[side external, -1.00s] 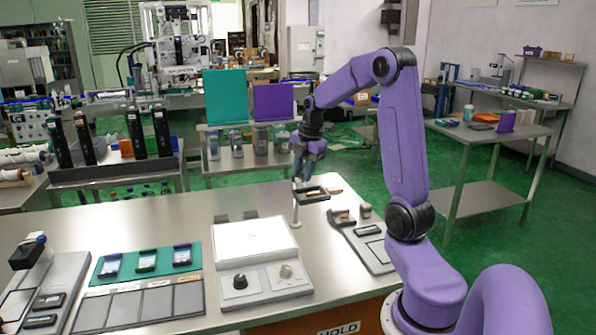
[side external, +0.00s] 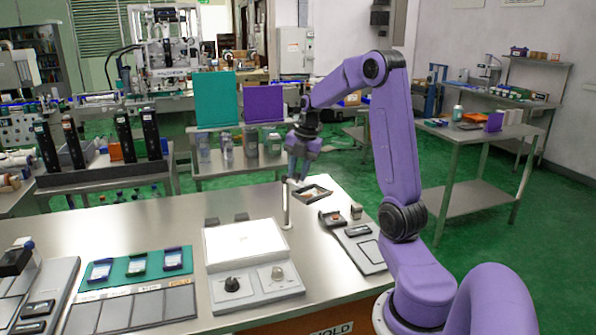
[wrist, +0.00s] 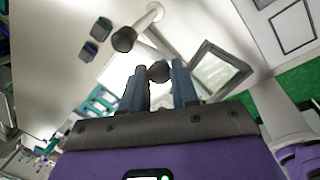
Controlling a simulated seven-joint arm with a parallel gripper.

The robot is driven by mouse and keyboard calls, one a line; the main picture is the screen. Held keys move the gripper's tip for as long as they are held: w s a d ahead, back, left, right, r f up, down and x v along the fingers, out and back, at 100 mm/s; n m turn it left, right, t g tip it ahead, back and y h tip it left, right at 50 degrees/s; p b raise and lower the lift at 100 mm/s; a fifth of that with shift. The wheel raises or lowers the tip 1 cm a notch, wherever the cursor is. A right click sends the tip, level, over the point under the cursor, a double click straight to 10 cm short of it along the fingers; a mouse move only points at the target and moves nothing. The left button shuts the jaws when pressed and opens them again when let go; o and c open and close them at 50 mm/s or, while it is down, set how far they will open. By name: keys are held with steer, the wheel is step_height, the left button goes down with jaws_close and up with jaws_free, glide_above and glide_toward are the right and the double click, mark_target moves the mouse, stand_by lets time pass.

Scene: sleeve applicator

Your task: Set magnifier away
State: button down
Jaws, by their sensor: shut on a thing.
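The magnifier is a dark rectangular frame with a clear pane (side external: 314,194), on an arm from a slim pale post (side external: 287,208) that stands on the steel bench. In the wrist view the frame (wrist: 222,70) lies right of my fingers and the post top (wrist: 154,12) is above them. My gripper (side external: 298,180) is above the bench beside the post. In the wrist view my gripper (wrist: 160,82) is shut on a small dark round knob (wrist: 159,71) between its blue fingers. The knob's join to the magnifier arm is partly hidden.
A white light panel (side external: 243,242) with a control base stands left of the post. A grey tray (side external: 372,256) with dark items lies at the right. A teal mat (side external: 118,273) with small blue and green holders is at the left. Bare steel bench (side external: 150,222) lies behind.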

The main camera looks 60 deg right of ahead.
steer(key=c, duration=0.9)
jaws_free()
steer(key=shift+o, duration=0.2)
steer(key=s+r, duration=0.3)
steer(key=r, duration=1.4)
steer(key=shift+s+d, duration=0.2)
steer(key=shift+d, duration=0.1)
steer(key=s+a+f+m+g, duration=0.15)
steer(key=a+f, duration=0.25)
steer(key=a, duration=0.9)
steer(key=a+f+m, duration=0.2)
steer(key=a+f, duration=0.3)
steer(key=a, duration=0.8)
steer(key=s+a+f+m, duration=0.2)
steer(key=s+a+f, duration=0.2)
steer(key=s, duration=0.5)
steer(key=s+a+f+m, duration=0.2)
steer(key=s+a+f, duration=0.2)
steer(key=s, duration=0.5)
steer(key=shift+a+f, duration=0.4)
steer(key=shift+f, duration=0.45)
